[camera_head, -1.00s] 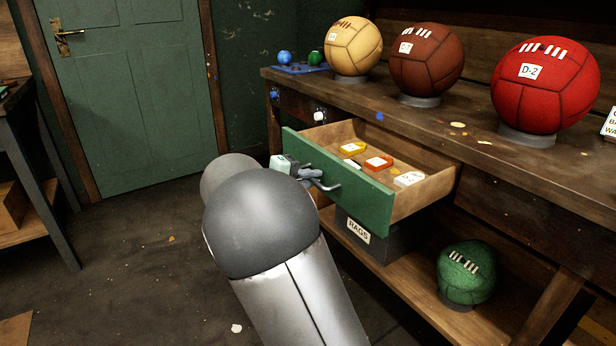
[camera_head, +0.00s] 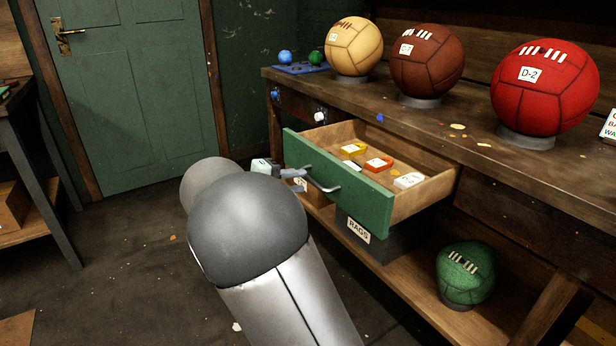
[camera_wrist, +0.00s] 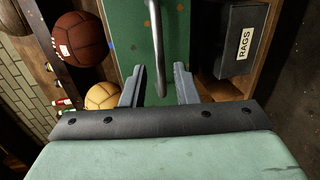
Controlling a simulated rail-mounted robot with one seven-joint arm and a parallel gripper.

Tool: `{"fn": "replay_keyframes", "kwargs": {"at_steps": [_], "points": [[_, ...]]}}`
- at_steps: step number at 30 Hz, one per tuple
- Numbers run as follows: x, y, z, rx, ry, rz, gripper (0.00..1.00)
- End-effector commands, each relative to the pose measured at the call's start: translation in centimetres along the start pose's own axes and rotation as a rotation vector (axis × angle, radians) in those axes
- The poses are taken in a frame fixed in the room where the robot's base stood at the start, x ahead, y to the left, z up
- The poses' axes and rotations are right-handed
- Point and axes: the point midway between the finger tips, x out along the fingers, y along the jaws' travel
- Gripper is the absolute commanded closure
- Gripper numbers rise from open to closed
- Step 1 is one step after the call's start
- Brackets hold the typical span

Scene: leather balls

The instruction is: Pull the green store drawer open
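The green-fronted drawer (camera_head: 352,196) stands pulled out from under the workbench, its wooden tray open to view. Its metal bar handle (camera_head: 323,184) is on the green front, and the handle also shows in the wrist view (camera_wrist: 156,40). My gripper (camera_head: 302,176) is at the left end of the handle, just in front of the drawer. In the wrist view my gripper (camera_wrist: 160,84) is open, with its two fingers spread. The end of the bar appears between them, with gaps on both sides. In the head view, my arm partly hides the gripper.
Several small labelled blocks (camera_head: 379,164) lie inside the drawer. Tan (camera_head: 353,47), brown (camera_head: 428,60) and red (camera_head: 546,88) balls stand on the workbench (camera_head: 470,148). A dark RAGS box (camera_head: 378,240) and a green ball (camera_head: 466,273) are on the lower shelf.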

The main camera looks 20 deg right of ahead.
Motion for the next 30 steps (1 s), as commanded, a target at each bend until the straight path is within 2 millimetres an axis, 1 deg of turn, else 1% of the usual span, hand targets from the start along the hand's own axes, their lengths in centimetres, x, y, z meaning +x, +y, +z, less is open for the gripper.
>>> {"fn": "replay_keyframes", "kwargs": {"at_steps": [1, 9, 12, 15, 18, 21, 30], "points": [[-1.5, 0.4, -0.1, -0.001, 0.004, 0.001, 0.73], [-8.1, 0.3, -0.1, 0.0, 0.003, 0.001, 0.73], [-10.0, 0.2, 0.0, -0.001, 0.002, 0.001, 0.73], [-11.3, 0.2, 0.0, 0.001, 0.001, 0.0, 0.73], [-12.2, 0.1, 0.0, 0.0, 0.0, 0.001, 0.73], [-12.6, 0.1, 0.0, 0.0, 0.0, 0.001, 0.73], [-12.7, 0.1, 0.0, 0.0, -0.002, 0.0, 0.73]]}}
